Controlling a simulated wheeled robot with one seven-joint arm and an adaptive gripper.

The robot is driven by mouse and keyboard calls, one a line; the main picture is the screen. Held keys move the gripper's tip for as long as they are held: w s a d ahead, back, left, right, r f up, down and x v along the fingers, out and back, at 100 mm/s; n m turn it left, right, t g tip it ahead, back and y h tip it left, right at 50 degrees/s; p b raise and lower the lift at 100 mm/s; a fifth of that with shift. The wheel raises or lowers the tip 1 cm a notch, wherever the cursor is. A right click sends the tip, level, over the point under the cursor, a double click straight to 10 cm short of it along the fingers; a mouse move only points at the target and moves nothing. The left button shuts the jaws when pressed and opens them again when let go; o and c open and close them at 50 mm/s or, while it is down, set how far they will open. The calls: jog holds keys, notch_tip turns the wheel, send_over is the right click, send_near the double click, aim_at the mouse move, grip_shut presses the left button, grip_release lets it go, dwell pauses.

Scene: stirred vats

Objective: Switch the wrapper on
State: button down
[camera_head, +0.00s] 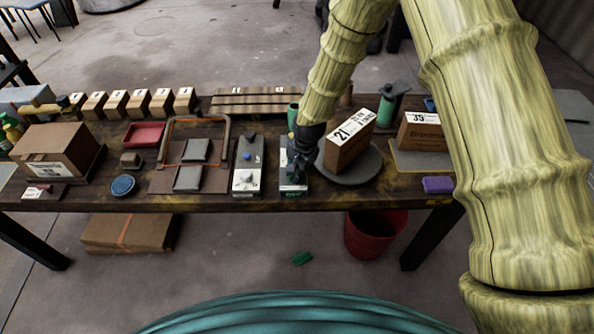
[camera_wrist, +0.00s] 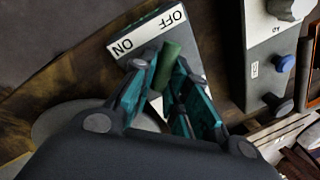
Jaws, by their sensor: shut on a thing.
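A green lever (camera_wrist: 171,62) stands up from the panel. My gripper (camera_wrist: 168,85) is shut on this lever, with teal fingers on both sides; it also shows in the head view (camera_head: 298,172). The lever's base is hidden, so I cannot tell which word it leans to. Box 21 (camera_head: 345,148) stands on a grey round turntable (camera_head: 366,168), just right of my gripper.
A grey panel (camera_head: 248,182) with a blue button and a white knob lies left of the switch. An orange frame (camera_head: 167,142) and grey pads are further left. Box 35 (camera_head: 420,133) and a purple block (camera_head: 438,185) are on the right. A red bin (camera_head: 374,236) stands below.

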jog(key=shift+w, duration=0.1)
jog(key=n, duration=0.4)
jog(key=shift+w+a+g+y+b, duration=0.2)
jog(key=shift+w+g+y+b, duration=0.05)
jog(key=shift+g+y+b, duration=0.05)
jog(key=n, duration=0.3)
jog(key=n+g, duration=0.1)
jog(key=shift+w+a+n, duration=0.1)
jog(key=shift+a+n, duration=0.15)
jog(key=shift+n, duration=0.05)
jog(key=n, duration=0.2)
jog(key=n+b, duration=0.1)
jog(key=shift+a+r+n+g, duration=0.1)
jog(key=shift+a+n+g, duration=0.15)
jog(key=shift+n+g, duration=0.05)
jog(key=n, duration=0.5)
jog(key=shift+a+g, duration=0.25)
jog(key=shift+g, duration=0.15)
jog(key=shift+n, duration=0.3)
jog(key=shift+s, duration=0.2)
jog(key=c, duration=1.4)
grip_release()
jog(key=shift+b, duration=0.3)
jog(key=shift+c, duration=0.2)
